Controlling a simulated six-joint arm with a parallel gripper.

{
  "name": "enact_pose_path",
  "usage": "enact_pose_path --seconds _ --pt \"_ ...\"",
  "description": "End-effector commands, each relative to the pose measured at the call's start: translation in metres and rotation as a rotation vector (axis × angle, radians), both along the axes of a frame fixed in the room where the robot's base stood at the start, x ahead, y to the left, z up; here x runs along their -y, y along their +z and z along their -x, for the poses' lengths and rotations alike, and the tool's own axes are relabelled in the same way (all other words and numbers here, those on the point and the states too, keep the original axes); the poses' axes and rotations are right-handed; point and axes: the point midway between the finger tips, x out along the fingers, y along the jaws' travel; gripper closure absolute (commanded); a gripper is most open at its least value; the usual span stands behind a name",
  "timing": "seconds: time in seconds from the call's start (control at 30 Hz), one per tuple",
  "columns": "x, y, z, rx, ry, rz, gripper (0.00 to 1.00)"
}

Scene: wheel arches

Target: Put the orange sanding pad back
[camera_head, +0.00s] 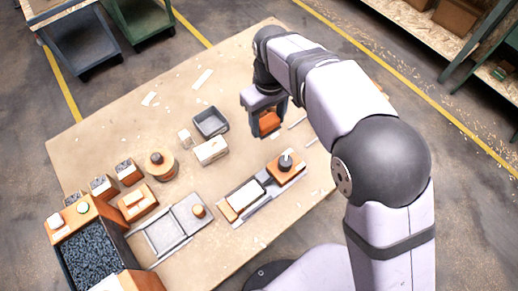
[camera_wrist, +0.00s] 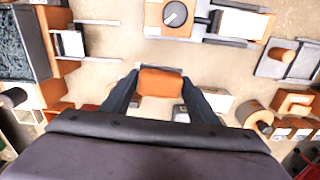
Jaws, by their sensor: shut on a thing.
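The orange sanding pad (camera_head: 268,122) is between the fingers of my gripper (camera_head: 266,126), near the far right part of the table. In the wrist view the pad (camera_wrist: 160,82) shows as an orange block with a finger of my gripper (camera_wrist: 160,90) on each side. The gripper is shut on it. I cannot tell how high the pad is above the tabletop, and its underside is hidden.
On the table (camera_head: 180,80), a dark grey tray (camera_head: 211,122) and a pale block (camera_head: 211,151) stand left of the gripper. An orange block with a dark knob (camera_head: 286,166) is in front. A bin of dark pellets (camera_head: 92,256) stands at the near left. The back is mostly clear, with scraps.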

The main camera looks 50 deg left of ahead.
Motion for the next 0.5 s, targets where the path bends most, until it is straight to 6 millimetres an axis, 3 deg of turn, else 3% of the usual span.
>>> enact_pose_path --seconds 0.2,0.37,0.5 --pt "-0.012 -0.002 0.022 0.000 0.061 0.000 0.67" --pt "-0.012 -0.004 0.024 0.000 0.065 0.001 0.67" --pt "-0.011 -0.019 0.024 -0.001 0.064 0.005 0.67"
